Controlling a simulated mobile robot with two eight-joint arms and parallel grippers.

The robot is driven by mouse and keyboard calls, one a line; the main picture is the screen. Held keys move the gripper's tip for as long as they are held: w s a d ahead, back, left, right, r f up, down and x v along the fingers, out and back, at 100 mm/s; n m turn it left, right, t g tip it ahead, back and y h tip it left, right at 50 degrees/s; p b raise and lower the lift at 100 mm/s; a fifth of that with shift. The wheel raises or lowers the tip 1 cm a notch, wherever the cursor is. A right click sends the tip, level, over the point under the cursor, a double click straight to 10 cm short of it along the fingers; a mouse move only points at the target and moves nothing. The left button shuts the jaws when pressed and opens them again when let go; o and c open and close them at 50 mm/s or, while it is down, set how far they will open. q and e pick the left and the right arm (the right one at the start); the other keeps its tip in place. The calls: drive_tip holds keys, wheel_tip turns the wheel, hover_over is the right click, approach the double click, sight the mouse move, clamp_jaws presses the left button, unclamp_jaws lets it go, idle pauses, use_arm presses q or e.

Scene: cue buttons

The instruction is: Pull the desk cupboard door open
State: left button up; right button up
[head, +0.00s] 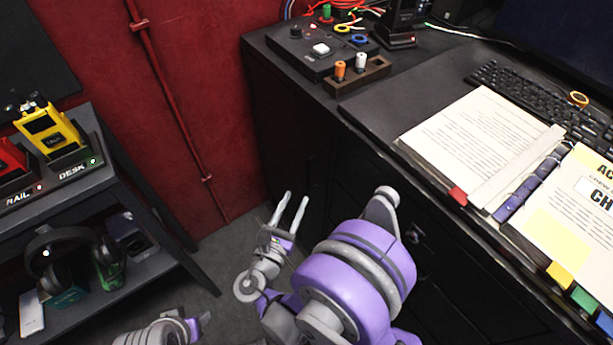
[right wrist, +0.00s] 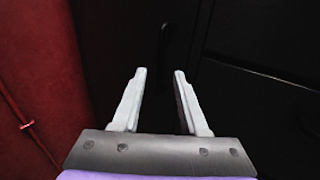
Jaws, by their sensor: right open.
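The desk cupboard door (right wrist: 115,45) is a black panel in the right wrist view and looks closed. A dark upright handle (right wrist: 165,45) shows faintly on it, just beyond my fingertips. My right gripper (right wrist: 160,72) is open, with its two pale fingers apart and nothing between them. In the head view the right gripper (head: 296,196) points at the dark desk front (head: 290,125), low beside the red wall. The handle is too dark to make out there. Part of my left arm (head: 160,332) shows at the bottom edge; its fingers are not clear.
The desk top (head: 385,105) holds a button box (head: 310,52), a peg block (head: 358,75), an open binder (head: 480,145) and a keyboard (head: 530,95). A dark shelf (head: 130,210) with radios and headphones stands at left. Bare floor (head: 215,250) lies between shelf and desk.

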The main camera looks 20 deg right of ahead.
sight(307, 174)
drive_tip(key=x, duration=0.9)
drive_tip(key=shift+s+b, duration=0.1)
drive_tip(key=shift+b, duration=0.3)
clamp_jaws()
idle(0.8)
